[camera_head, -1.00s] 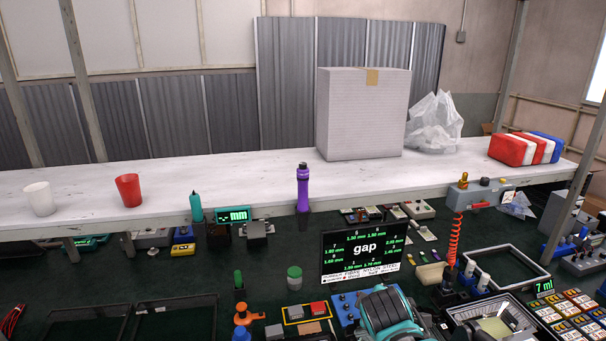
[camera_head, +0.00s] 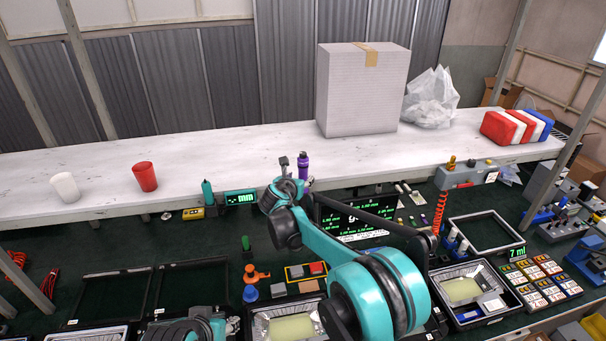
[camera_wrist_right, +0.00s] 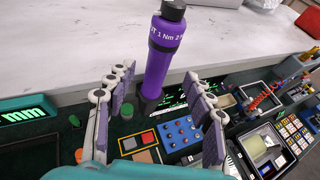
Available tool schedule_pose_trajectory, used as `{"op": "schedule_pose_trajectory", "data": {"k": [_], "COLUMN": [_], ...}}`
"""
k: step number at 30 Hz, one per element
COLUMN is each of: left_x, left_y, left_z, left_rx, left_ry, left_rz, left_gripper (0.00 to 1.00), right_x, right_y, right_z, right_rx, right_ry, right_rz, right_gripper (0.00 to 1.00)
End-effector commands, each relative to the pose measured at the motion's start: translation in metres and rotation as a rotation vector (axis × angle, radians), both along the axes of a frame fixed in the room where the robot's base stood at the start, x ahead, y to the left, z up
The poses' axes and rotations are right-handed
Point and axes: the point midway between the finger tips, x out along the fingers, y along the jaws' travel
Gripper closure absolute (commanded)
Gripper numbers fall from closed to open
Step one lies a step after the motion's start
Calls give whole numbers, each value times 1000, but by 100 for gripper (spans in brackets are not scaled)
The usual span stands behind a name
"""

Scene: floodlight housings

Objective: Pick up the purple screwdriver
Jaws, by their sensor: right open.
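The purple screwdriver (camera_head: 303,164) stands about upright at the front edge of the white shelf, with a dark cap on top. In the right wrist view its purple handle (camera_wrist_right: 164,50), with white print, rises ahead of the fingers, and its dark lower end is between them or just beyond. My right gripper (camera_head: 293,170) is just in front of it and hides its lower part in the head view. In the wrist view the fingers of my right gripper (camera_wrist_right: 160,108) are spread wide and empty, one to each side.
On the white shelf (camera_head: 225,160) are a white cup (camera_head: 65,187), a red cup (camera_head: 145,176), a large box (camera_head: 360,95) and a plastic bag (camera_head: 432,100). A teal screwdriver (camera_head: 207,192) stands to the left. Below lies a crowded bench with a display (camera_head: 350,218) and trays.

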Motion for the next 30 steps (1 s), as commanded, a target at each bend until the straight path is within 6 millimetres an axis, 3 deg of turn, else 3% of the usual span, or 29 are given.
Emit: {"op": "schedule_pose_trajectory", "data": {"k": [12, 22, 23, 28, 30], "left_x": [0, 0, 0, 0, 0], "left_y": [0, 0, 0, 0, 0], "left_z": [19, 19, 19, 19, 19], "left_rx": [0, 0, 0, 0, 0], "left_ry": [0, 0, 0, 0, 0], "left_rz": [0, 0, 0, 0, 0], "left_gripper": [57, 57, 57, 57, 57], "right_x": [50, 57, 57, 57, 57], "right_y": [-11, -13, -13, -13, -13], "right_z": [-18, -23, -23, -23, -23], "right_rx": [4, 5, 5, 5, 5], "right_ry": [0, 0, 0, 0, 1], "right_rz": [-3, -2, -2, -2, -2], "right_gripper": [47, 47, 52, 97, 100]}}
